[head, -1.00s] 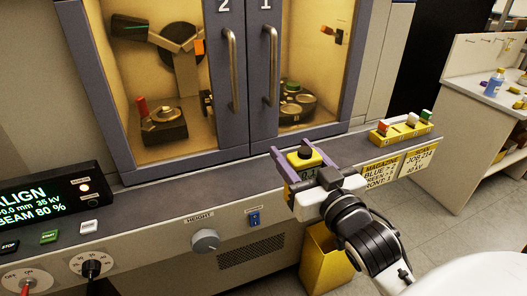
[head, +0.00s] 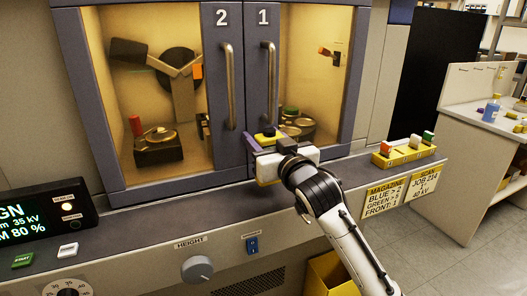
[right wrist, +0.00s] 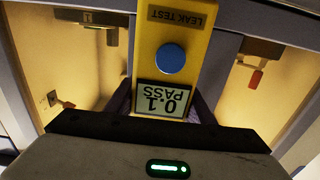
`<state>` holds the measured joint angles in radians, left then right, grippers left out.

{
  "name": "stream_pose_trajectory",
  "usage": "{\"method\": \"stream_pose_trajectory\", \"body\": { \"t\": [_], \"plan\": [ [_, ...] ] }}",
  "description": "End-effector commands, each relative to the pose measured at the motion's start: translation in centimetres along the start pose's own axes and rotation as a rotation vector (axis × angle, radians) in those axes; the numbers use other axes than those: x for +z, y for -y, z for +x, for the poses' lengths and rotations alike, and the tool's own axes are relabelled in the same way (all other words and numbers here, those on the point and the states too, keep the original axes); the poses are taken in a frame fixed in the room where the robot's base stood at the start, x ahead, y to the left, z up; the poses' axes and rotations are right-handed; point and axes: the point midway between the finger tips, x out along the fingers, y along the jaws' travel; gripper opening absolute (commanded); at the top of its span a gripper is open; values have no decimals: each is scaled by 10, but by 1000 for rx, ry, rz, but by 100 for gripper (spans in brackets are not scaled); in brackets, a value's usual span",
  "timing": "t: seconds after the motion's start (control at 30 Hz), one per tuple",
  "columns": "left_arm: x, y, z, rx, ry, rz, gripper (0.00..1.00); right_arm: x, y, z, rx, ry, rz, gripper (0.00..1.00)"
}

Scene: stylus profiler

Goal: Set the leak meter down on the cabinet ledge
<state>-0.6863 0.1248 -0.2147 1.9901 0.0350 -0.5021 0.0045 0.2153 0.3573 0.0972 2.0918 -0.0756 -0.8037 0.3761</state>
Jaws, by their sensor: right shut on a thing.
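The leak meter is a yellow block with a dark knob on top in the head view (head: 267,134). In the right wrist view the leak meter (right wrist: 190,30) shows a "LEAK TEST" label, a blue button and a display reading "0.1 PASS". My right gripper (head: 265,143) is shut on it, one purple finger on each side, also in the right wrist view (right wrist: 163,103). They are over the grey cabinet ledge (head: 190,200), before the two doors. I cannot tell whether the meter touches the ledge. My left gripper is not in view.
Doors 2 (head: 228,100) and 1 (head: 268,60) with vertical handles stand shut behind the gripper. A yellow magazine rack (head: 405,153) with coloured pieces sits on the ledge's right. A control box (head: 45,217) sits at left; the ledge between is clear.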

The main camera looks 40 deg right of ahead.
Motion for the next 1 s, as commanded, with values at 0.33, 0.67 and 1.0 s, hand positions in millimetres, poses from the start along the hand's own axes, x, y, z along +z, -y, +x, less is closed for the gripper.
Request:
{"method": "stream_pose_trajectory", "body": {
  "t": [0.33,0.67,1.0],
  "plan": [
    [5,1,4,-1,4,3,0,33,0,-1,0,-1,-1,8],
    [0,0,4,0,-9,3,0,39,0,-1,0,1,0,8],
    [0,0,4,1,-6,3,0,38,0,-1,0,2,-1,67]
  ]
}}
